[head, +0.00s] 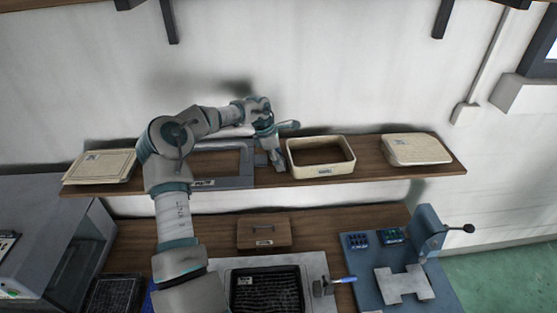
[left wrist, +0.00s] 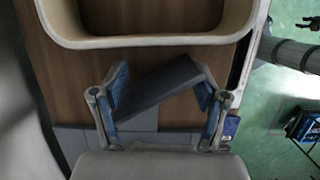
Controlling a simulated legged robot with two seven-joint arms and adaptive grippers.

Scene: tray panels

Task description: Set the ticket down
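My left gripper (head: 281,143) is low over the wooden shelf, between the grey tray panel and the cream bin. In the left wrist view its two fingers (left wrist: 160,92) are spread wide. A dark grey flat piece, which looks like the ticket (left wrist: 158,86), lies slantwise between them, its ends close to both finger pads. I cannot tell whether it touches the pads or rests on the shelf. The cream bin (head: 321,157) is just to the right; its near wall (left wrist: 150,41) shows at the top of the wrist view. My right gripper is out of view.
The shelf (head: 370,160) also holds a grey tray panel (head: 236,182) beside the gripper and cream lidded boxes at the left (head: 101,166) and right (head: 416,149). Below are a wooden box (head: 264,232), a black tray (head: 266,288) and a blue fixture (head: 363,272).

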